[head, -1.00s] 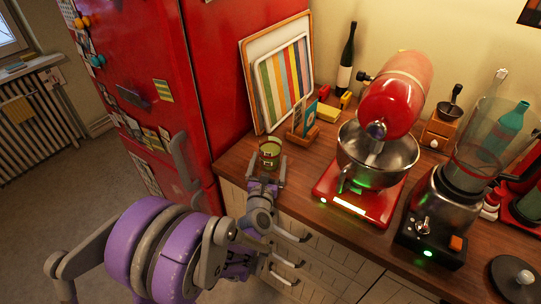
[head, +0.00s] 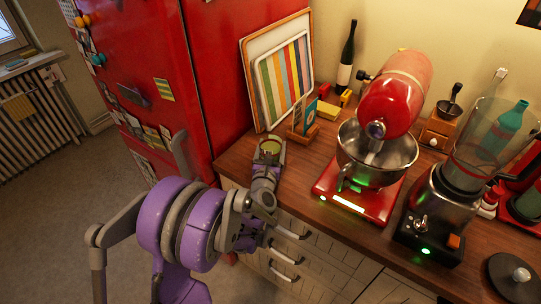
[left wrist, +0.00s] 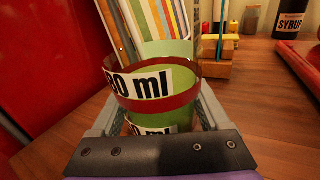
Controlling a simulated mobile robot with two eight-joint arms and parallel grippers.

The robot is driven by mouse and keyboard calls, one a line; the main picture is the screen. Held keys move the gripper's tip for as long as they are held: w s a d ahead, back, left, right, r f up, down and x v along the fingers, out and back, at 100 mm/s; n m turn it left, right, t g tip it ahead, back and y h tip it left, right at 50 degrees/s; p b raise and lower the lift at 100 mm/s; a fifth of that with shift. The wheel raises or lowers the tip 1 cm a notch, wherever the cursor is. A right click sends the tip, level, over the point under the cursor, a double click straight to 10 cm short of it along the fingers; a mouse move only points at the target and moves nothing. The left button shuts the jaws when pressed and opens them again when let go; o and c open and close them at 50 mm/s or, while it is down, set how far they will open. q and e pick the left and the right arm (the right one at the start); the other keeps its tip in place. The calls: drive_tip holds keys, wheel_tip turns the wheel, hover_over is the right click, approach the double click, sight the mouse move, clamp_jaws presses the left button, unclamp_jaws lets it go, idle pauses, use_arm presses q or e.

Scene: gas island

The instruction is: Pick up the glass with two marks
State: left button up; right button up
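The glass (head: 270,148) stands upright on the wooden counter near its left edge, close to the fridge. In the left wrist view the glass (left wrist: 152,100) is see-through with a green tint. It has a red band and two white labels; the upper seems to read "80 ml", and the lower ends in "ml" with its start hidden. My left gripper (head: 269,158) is at the glass, with one finger on each side of it. In the left wrist view the fingers (left wrist: 160,108) are spread around the glass, and I see no clear grip. My right gripper is out of view.
A striped board (head: 284,80) leans at the back behind the glass. A wooden holder with cards (head: 303,130) stands just right of it. A red stand mixer (head: 393,100) and a blender (head: 450,190) stand further right. The red fridge (head: 165,80) is close on the left.

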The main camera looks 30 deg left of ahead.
sight(272, 144)
use_arm(q)
drive_tip(key=c, duration=0.8)
wheel_tip(272, 144, up, 10)
drive_tip(key=shift+p, duration=0.9)
